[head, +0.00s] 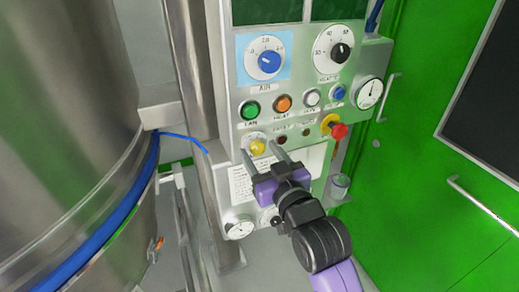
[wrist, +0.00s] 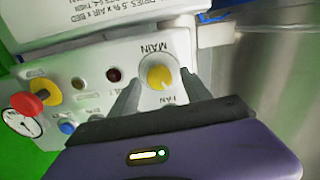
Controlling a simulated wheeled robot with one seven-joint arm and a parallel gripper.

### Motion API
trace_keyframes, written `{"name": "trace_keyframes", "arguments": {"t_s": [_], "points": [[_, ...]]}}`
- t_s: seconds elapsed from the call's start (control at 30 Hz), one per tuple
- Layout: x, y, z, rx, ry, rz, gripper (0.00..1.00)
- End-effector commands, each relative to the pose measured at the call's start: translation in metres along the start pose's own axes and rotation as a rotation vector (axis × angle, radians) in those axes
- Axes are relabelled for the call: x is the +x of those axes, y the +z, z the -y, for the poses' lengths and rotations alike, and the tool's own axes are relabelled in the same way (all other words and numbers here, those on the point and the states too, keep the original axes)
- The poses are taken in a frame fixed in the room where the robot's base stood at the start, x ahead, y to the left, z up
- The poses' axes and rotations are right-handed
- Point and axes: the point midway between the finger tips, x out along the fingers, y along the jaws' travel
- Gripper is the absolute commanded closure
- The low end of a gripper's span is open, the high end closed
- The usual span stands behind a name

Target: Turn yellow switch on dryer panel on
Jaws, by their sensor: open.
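The dryer panel (head: 293,118) is a pale upright box with knobs, buttons and gauges. The yellow switch (head: 257,147) is a small round knob at its lower left; in the wrist view the yellow switch (wrist: 158,75) sits on a white disc labelled MAIN. My gripper (head: 262,156) is open, and its two fingers point at the panel around the switch. In the wrist view my gripper (wrist: 160,88) has one finger on each side of the switch. I cannot tell whether the fingers touch it. The switch's exact setting is unclear.
A red emergency knob (head: 338,130) on a yellow base sticks out to the right. Buttons, including a green one (head: 250,110), form a row above. A steel vessel (head: 70,130) with a blue band stands left. A green door (head: 440,190) is at the right.

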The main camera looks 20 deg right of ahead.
Motion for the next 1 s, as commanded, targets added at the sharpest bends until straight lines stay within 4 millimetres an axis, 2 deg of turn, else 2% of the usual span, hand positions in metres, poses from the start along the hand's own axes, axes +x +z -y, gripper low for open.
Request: {"name": "trace_keyframes", "arguments": {"t_s": [0.13,0.37,0.4,0.6,0.7,1.0], "points": [[0.0083,-0.0005,-0.0002,0.000,0.000,0.000,0.44],[0.0091,0.0003,-0.0001,0.000,0.000,0.000,0.44],[0.0091,0.0003,-0.0001,0.000,0.000,0.000,0.46],[0.0089,0.0003,0.0000,0.000,0.000,0.000,0.85],[0.0089,0.0003,-0.0001,0.000,0.000,0.000,1.00],[0.0089,-0.0001,0.0002,0.036,-0.001,0.001,1.00]]}}
